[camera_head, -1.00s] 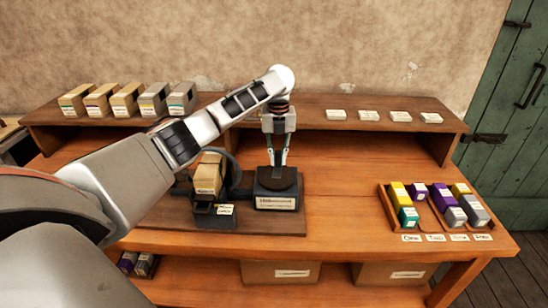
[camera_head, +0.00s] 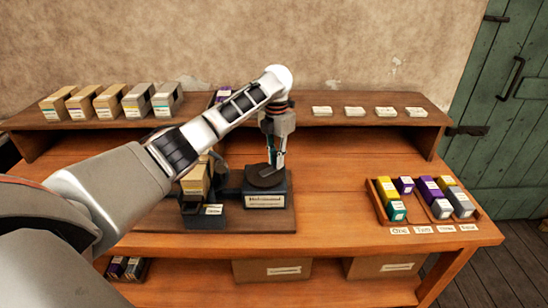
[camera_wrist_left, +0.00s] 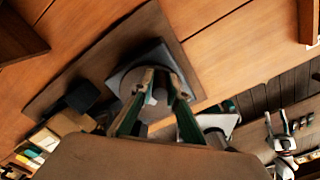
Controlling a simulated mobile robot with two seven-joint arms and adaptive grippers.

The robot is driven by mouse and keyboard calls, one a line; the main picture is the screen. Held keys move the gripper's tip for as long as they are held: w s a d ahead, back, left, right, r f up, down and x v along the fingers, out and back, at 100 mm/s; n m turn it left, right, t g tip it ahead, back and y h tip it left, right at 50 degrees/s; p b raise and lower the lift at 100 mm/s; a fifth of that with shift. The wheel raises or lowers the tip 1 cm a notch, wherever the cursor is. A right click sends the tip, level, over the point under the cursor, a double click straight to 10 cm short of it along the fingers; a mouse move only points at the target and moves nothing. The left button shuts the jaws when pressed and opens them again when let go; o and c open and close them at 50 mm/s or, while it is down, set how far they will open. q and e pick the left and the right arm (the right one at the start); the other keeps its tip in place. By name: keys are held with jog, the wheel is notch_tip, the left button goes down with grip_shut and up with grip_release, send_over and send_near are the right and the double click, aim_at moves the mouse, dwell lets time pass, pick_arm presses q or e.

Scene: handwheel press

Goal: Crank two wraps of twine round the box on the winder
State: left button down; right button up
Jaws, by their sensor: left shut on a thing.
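The winder (camera_head: 265,200) is a dark block with a label and a round dark turning disc (camera_head: 266,178) on top. A tan box (camera_head: 196,180) stands on its left part, partly hidden behind my left arm. My left gripper (camera_head: 276,160) points down over the right-back part of the disc, shut on the crank handle, which is mostly hidden between the fingers. In the left wrist view the fingers (camera_wrist_left: 163,88) close around the pale upright handle (camera_wrist_left: 160,93) above the disc. I cannot make out any twine on the box.
A sectioned tray (camera_head: 425,220) of coloured boxes sits at the right of the bench. A raised back shelf (camera_head: 300,124) holds several tan and grey boxes at left and white cards at right. The bench between winder and tray is clear.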

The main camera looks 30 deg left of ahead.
pick_arm(q)
jog(key=shift+s+d+m, duration=0.1)
jog(key=shift+d+m, duration=0.1)
jog(key=shift+m, duration=0.3)
jog(key=c, duration=2)
grip_release()
jog(key=shift+o, duration=0.2)
jog(key=shift+r, duration=0.1)
notch_tip(320, 180, up, 12)
jog(key=shift+f, duration=0.1)
